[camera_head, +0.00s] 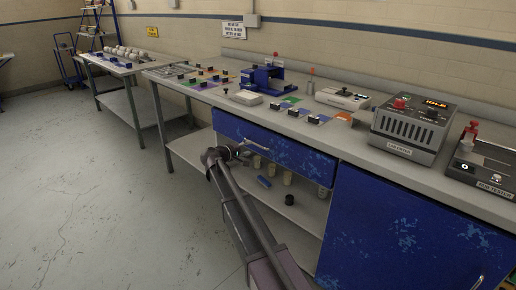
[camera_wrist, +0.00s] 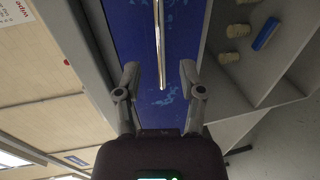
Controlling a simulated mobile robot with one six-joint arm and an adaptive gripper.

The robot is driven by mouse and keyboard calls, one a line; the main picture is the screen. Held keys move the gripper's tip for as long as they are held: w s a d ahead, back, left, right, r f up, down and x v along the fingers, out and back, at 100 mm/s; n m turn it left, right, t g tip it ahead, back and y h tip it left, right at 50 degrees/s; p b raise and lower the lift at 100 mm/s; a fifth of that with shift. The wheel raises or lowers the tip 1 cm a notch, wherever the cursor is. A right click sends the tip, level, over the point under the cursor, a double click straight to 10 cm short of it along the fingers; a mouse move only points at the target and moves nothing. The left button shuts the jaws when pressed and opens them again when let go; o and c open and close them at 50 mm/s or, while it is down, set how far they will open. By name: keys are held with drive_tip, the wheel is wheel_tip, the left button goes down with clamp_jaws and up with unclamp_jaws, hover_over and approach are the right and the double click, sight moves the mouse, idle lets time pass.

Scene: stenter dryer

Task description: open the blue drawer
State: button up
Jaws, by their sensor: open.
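The blue drawer (camera_head: 290,155) sits under the workbench top, and its front looks flush with the bench. Its metal bar handle (camera_head: 256,145) is on the front. In the wrist view the handle (camera_wrist: 160,45) runs up the picture across the worn blue front (camera_wrist: 180,30). My gripper (camera_head: 240,151) is at the handle in the head view, partly hiding the drawer's lower left. In the wrist view my gripper (camera_wrist: 159,72) is open, with one finger on each side of the handle's line. The fingers look apart from the bar; I cannot tell the exact depth.
A blue cabinet door (camera_head: 400,235) stands right of the drawer. A lower shelf (camera_head: 300,212) with several beige cups and a blue item (camera_head: 264,182) lies beneath it. The bench top carries a grey tester (camera_head: 412,130) and other devices. The floor (camera_head: 90,200) at left is clear.

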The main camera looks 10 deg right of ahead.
sight(258, 145)
drive_tip(key=shift+b+x, duration=0.6)
drive_tip(key=shift+x, duration=2.75)
clamp_jaws()
